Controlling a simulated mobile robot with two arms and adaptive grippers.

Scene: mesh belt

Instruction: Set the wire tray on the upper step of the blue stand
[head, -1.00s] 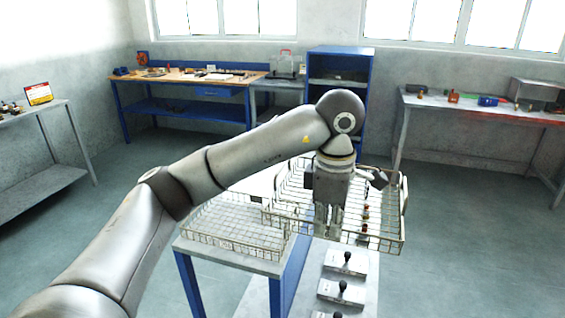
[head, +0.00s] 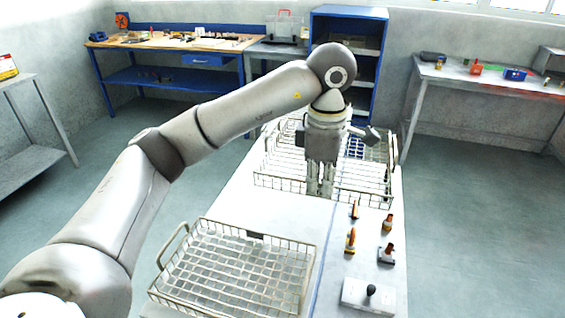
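My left gripper (head: 320,193) points straight down, its fingers shut on the wire tray (head: 280,184). The gripper and wrist hide part of this tray. I cannot tell whether the tray touches the stand. The left part looks like the upper step and the right part like the lower step. My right gripper is not in view.
Another wire tray (head: 213,305) lies on the near left part of the stand. Small bottle-like items (head: 350,243) and a knobbed block (head: 370,297) stand on the right part. A bare white strip lies between the two trays. Benches and a blue cabinet (head: 345,12) stand behind.

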